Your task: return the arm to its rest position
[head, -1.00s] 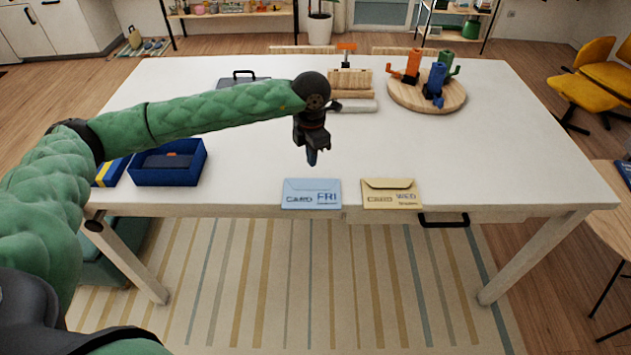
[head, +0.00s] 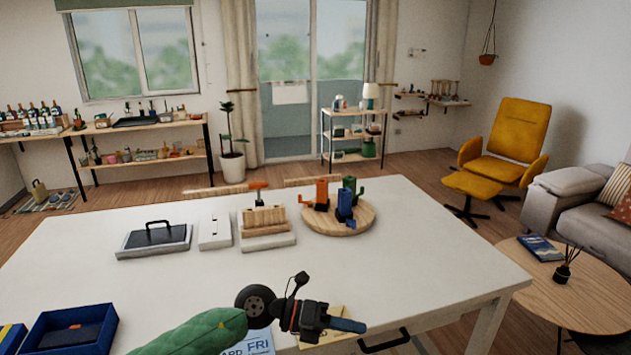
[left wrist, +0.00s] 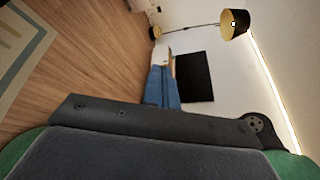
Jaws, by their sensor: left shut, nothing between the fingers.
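My left arm (head: 205,332) comes in low in the head view, with its green sleeve and black wrist. My left gripper (head: 350,326) is at the table's front edge in the picture, pointing right. Its blue fingers are shut and empty. They also show together in the left wrist view (left wrist: 162,88), with floor, wall and a lamp beyond. My right gripper is not in view.
The white table (head: 420,240) holds a grey case (head: 153,240), a wooden rack (head: 265,221), a round board (head: 338,222) with coloured cactus-like pieces, and a blue tray (head: 108,325) at front left. The table's middle is clear. A round wooden side table (head: 590,300) stands right.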

